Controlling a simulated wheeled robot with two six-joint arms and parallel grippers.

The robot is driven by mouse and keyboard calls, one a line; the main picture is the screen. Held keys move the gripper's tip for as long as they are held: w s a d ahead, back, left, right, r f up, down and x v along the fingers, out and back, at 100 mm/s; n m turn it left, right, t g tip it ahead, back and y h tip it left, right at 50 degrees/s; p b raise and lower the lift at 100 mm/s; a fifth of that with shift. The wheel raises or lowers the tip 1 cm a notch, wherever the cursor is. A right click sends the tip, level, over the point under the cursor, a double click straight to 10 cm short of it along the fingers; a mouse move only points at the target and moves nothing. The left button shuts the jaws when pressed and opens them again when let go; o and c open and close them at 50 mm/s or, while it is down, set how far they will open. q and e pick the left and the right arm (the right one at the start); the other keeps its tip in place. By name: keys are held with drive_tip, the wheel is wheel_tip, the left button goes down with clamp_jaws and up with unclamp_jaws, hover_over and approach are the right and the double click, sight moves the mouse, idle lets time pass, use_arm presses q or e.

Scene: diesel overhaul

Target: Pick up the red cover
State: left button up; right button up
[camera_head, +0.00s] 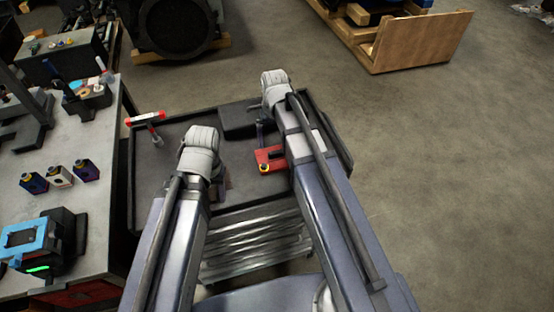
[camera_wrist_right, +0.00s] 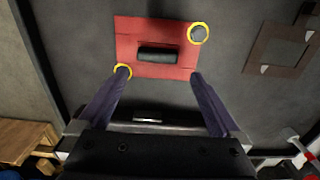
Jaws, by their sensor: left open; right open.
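The red cover (camera_head: 274,158) lies flat on the dark top of a cart, below my right wrist. In the right wrist view the red cover (camera_wrist_right: 183,62) shows a dark raised bar in its middle and yellow-ringed holes at two corners. My right gripper (camera_wrist_right: 160,78) is open above it, its fingers spread near the cover's lower edge, with nothing between them. In the head view my right gripper (camera_head: 261,133) is partly hidden by its wrist. My left gripper (camera_head: 219,188) is over the cart left of the cover, mostly hidden by its own arm; no held object shows.
A brown frame-like plate (camera_wrist_right: 268,42) lies on the cart beside the cover. A red-and-white T-shaped tool (camera_head: 146,120) is at the cart's left corner. A workbench (camera_head: 110,190) with several parts stands left. The floor right of the cart is clear.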

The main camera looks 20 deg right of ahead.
sight(277, 151)
drive_tip(key=shift+s+d+f+b, duration=0.1)
drive_tip(key=shift+s+f+b, duration=0.1)
drive_tip(key=shift+f+b, duration=0.55)
drive_tip(key=shift+s+d+f+b, duration=0.1)
drive_tip(key=shift+s+f+b, duration=0.05)
drive_tip(key=shift+f+b, duration=0.6)
drive_tip(key=shift+s+d+f+b, duration=0.1)
drive_tip(key=shift+s+f+b, duration=0.1)
drive_tip(key=shift+f+b, duration=0.55)
use_arm(q)
wheel_tip(277, 151, down, 5)
drive_tip(key=shift+f+b, duration=0.15)
drive_tip(key=shift+b, duration=0.25)
use_arm(e)
drive_tip(key=shift+f, duration=0.35)
drive_tip(key=shift+r, duration=0.1)
drive_tip(key=shift+c, duration=0.2)
clamp_jaws()
use_arm(q)
drive_tip(key=shift+r, duration=0.2)
use_arm(e)
drive_tip(key=shift+r, duration=0.1)
use_arm(q)
wheel_tip(277, 151, up, 10)
drive_tip(key=p, duration=1)
drive_tip(key=shift+f, duration=0.15)
use_arm(e)
wheel_tip(277, 151, up, 10)
